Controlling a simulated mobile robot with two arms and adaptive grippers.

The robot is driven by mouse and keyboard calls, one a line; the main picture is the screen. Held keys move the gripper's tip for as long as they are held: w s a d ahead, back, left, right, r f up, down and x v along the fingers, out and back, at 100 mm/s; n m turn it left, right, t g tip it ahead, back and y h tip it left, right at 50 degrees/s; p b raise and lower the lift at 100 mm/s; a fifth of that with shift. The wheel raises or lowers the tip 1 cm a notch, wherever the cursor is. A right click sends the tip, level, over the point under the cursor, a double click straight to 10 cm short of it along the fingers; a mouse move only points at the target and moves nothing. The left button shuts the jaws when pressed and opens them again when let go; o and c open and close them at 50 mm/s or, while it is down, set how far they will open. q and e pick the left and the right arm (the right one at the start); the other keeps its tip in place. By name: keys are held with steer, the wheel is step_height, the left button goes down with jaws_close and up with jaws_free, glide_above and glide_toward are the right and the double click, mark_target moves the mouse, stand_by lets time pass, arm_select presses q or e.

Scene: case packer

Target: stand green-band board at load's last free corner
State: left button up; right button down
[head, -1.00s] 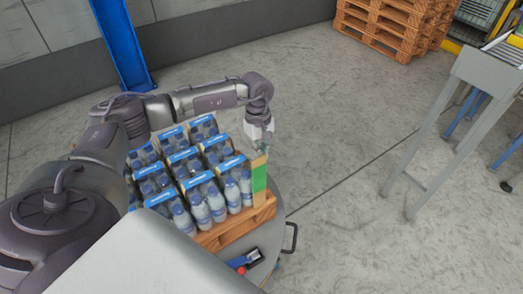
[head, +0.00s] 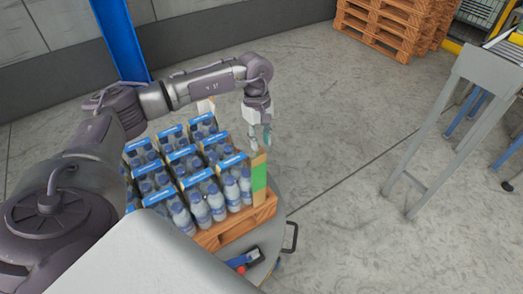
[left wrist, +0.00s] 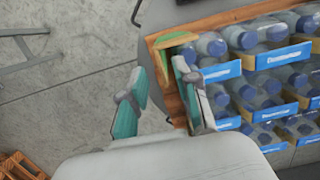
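The green-band board (head: 259,180) stands upright at the right corner of the load, by the bottle packs (head: 213,200) on the wooden pallet (head: 237,227). Its top edge and green band also show in the left wrist view (left wrist: 176,46). My left gripper (head: 260,138) is just above the board's top. A pale board (head: 206,105) shows at the load's far corner, partly behind my arm. My right gripper is not in view.
The pallet rests on a round grey platform with a dark handle (head: 291,238). A blue and red device (head: 244,260) lies at its front. A grey metal stand (head: 435,135) is at the right. Stacked pallets (head: 390,28) stand at the back. The floor between is clear.

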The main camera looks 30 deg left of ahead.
arm_select(q)
step_height(320, 180, up, 8)
steer(key=a+b, duration=0.1)
steer(key=shift+w, duration=0.25)
steer(key=shift+f, duration=0.1)
stand_by(0.3)
